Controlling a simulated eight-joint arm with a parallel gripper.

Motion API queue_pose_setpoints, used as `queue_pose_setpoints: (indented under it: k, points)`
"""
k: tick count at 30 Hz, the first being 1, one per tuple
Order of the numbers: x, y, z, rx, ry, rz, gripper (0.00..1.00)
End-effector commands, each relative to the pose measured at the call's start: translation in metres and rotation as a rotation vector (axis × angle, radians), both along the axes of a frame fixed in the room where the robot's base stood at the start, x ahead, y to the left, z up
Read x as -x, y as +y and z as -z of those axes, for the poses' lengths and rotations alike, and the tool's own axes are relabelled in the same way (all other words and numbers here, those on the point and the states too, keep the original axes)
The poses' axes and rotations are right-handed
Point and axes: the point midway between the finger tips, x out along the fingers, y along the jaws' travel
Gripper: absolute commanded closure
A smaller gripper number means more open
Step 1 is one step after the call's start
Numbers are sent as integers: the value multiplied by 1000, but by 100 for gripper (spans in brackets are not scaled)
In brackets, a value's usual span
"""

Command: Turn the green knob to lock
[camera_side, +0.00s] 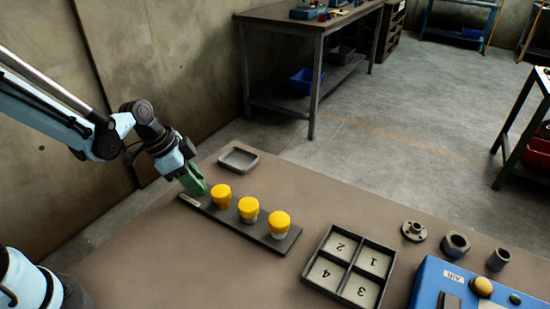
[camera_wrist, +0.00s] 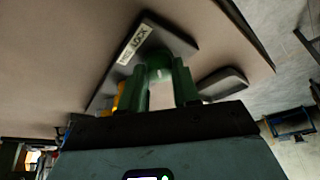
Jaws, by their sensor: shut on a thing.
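The green knob (camera_wrist: 158,66) sits at the end of a dark strip (camera_side: 264,236), beside a small white label (camera_wrist: 135,45) that reads FREE and LOCK. My gripper (camera_side: 195,184) reaches down to the knob from the left in the side view. In the wrist view, its two green fingers (camera_wrist: 160,88) stand on either side of the knob and are shut on it. The fingers cover much of the knob in the side view, and I cannot tell which way it is turned.
Three yellow knobs (camera_side: 249,208) stand along the same strip, the nearest close to my gripper. A grey tray (camera_side: 238,150) lies behind. A numbered box (camera_side: 309,275), round metal parts (camera_side: 414,231) and a blue AIR unit (camera_side: 430,283) are at the right. The table front is clear.

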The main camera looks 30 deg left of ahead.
Motion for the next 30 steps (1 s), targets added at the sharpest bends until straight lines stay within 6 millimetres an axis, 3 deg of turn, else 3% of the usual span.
queue_pose_setpoints:
  k: [17, 18, 22, 23, 30]
  points:
    - [0, 1, 1, -3, 3, 38, 100]
    - [0, 1, 1, -3, 3, 38, 68]
    - [0, 1, 0, -2, 2, 37, 48]
    - [0, 0, 0, -2, 2, 37, 43]
    - [0, 0, 0, -2, 1, 35, 43]
